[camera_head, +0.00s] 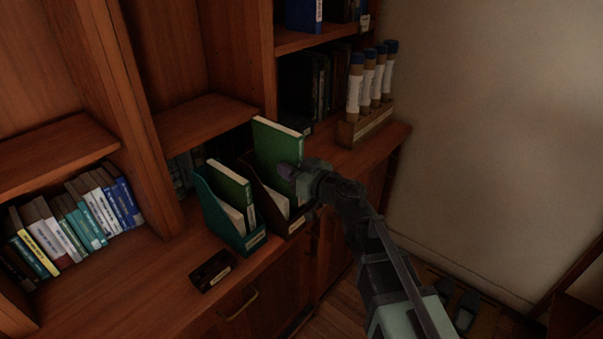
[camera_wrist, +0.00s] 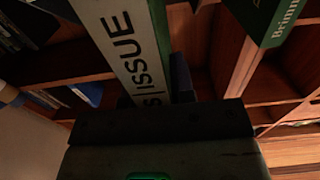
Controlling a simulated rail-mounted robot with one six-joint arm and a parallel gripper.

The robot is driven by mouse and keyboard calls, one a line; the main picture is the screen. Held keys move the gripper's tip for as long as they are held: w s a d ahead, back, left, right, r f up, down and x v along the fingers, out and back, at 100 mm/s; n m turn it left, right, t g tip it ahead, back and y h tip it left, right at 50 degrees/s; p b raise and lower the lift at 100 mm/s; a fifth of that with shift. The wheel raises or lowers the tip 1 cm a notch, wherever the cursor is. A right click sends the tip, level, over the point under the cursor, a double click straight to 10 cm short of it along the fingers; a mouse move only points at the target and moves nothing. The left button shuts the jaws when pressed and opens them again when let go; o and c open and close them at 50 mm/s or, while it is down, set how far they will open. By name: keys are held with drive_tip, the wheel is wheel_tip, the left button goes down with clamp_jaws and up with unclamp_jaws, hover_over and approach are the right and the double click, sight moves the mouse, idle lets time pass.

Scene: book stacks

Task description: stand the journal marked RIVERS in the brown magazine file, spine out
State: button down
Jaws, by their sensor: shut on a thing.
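A tall green journal (camera_head: 278,146) with pale page edges stands upright at the brown magazine file (camera_head: 297,226). Its lower part is down behind the file's side; I cannot tell whether it rests on the bottom. My gripper (camera_head: 290,173) is shut on this journal from the front right. In the wrist view the journal's pale spine label (camera_wrist: 124,48) faces my gripper and shows "S|ISSUE"; the rest of the title is out of view. Pale paper edges of other contents show in the brown file.
A teal magazine file (camera_head: 224,228) with a green journal (camera_head: 229,183) stands close on the left. A small dark box (camera_head: 212,270) lies in front. Books (camera_head: 75,222) lean at far left; a rack of tubes (camera_head: 368,122) stands at back right. The counter's front left is clear.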

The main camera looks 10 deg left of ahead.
sight(273, 194)
drive_tip(key=a+f+b, duration=0.1)
drive_tip(key=w+a+f+b, duration=0.1)
drive_tip(key=f+b, duration=0.1)
drive_tip(key=shift+f+b, duration=0.85)
drive_tip(key=shift+f, duration=0.05)
drive_tip(key=c, duration=0.9)
unclamp_jaws()
drive_tip(key=shift+d, duration=0.1)
drive_tip(key=shift+c, duration=0.8)
